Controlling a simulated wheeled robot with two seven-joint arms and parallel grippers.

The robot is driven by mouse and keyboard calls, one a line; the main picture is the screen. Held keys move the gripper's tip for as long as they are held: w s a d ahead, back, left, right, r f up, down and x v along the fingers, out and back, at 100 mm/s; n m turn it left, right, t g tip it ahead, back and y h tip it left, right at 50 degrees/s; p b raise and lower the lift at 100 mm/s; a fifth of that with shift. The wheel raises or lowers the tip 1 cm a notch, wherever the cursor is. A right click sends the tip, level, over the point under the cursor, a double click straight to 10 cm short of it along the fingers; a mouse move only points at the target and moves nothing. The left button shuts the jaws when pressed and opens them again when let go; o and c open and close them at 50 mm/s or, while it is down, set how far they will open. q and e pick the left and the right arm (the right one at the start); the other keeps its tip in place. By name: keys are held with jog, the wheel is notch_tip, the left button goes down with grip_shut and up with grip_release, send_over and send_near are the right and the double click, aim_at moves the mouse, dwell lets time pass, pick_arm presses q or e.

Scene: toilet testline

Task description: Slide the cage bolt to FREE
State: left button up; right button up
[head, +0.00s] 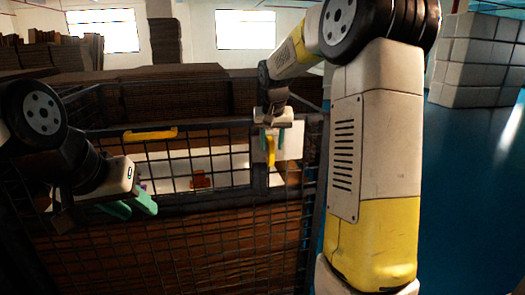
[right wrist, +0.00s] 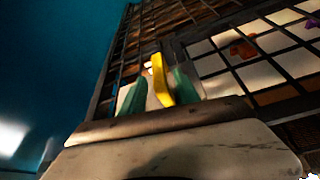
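The cage (head: 235,235) is a dark wire-mesh front with a gate. A yellow bolt handle (head: 271,152) sticks out near the cage's right post, in front of a white plate (head: 293,141). My right gripper (head: 270,142) is at this handle, with one green finger on each side. In the right wrist view the yellow handle (right wrist: 161,80) stands between the fingers (right wrist: 158,92), nearer the right one, with a gap at the left one. My left gripper (head: 142,206) is empty in front of the mesh at left. Its finger opening is unclear. No FREE marking is readable.
A yellow bar (head: 150,134) lies along the cage's top rail at left. A small orange-red object (head: 199,179) shows behind the mesh. Stacked brown sheets (head: 175,95) stand behind. Pale blocks (head: 475,62) stand at far right; the blue floor (head: 470,200) there is clear.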

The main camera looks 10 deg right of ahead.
aim_at(272, 147)
jog(key=x, duration=0.4)
jog(key=shift+s, duration=0.1)
grip_shut()
dwell(1.4)
